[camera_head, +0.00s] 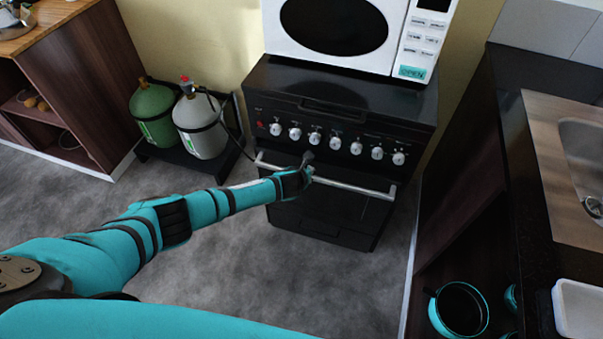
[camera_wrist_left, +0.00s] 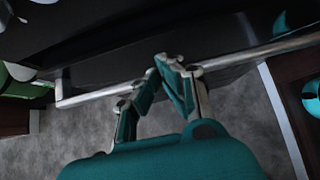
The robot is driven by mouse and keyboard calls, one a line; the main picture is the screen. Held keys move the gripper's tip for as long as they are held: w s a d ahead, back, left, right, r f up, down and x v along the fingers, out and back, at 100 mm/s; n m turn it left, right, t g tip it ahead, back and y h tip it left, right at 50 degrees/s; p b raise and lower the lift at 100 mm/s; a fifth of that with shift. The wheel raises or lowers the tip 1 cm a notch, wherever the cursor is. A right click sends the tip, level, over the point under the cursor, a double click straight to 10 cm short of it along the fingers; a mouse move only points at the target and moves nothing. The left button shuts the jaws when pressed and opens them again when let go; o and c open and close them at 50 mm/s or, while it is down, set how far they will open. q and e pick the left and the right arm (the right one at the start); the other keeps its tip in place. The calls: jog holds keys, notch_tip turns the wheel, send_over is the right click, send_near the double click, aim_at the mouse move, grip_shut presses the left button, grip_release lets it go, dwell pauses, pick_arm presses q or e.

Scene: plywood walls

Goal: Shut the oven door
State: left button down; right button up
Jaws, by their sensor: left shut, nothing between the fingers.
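The black oven (camera_head: 340,125) stands against the yellow wall, with a row of silver knobs above its door. The oven door (camera_head: 335,208) is dark and carries a long silver handle (camera_head: 355,187). The door looks upright, shut or nearly so; I cannot tell whether a small gap remains. My left gripper (camera_head: 307,160) is at the handle, left of its middle, with its fingers shut and empty. In the left wrist view the fingertips (camera_wrist_left: 170,62) meet in front of the handle (camera_wrist_left: 100,93); I cannot tell whether they touch it. My right gripper is not in view.
A white microwave (camera_head: 340,30) sits on the oven. Green (camera_head: 153,115) and white (camera_head: 200,125) gas bottles stand left of it. A dark counter with a sink (camera_head: 585,150) is at the right, a teal pot (camera_head: 460,308) below. The grey floor before the oven is clear.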

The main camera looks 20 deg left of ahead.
pick_arm(q)
jog(key=v, duration=0.6)
jog(key=s+a+f+n+g, duration=0.2)
jog(key=s+f+n, duration=0.8)
jog(key=f, duration=0.1)
jog(key=s+a+f+n+g, duration=0.2)
jog(key=s+a+f+n, duration=0.1)
jog(key=s+f+n, duration=0.8)
jog(key=s+f+n+g, duration=0.1)
jog(key=s+f+n, duration=0.2)
jog(key=s, duration=0.7)
jog(key=s+a+f+n+g, duration=0.1)
jog(key=s+f+n, duration=0.3)
jog(key=s, duration=0.7)
jog(key=s+a+f+n+g, duration=0.1)
jog(key=s+f+n, duration=0.3)
jog(key=s, duration=0.6)
jog(key=shift+s+n+g, duration=0.3)
jog(key=shift+n+g, duration=0.3)
jog(key=shift+n, duration=0.4)
jog(key=shift+a+f, duration=0.1)
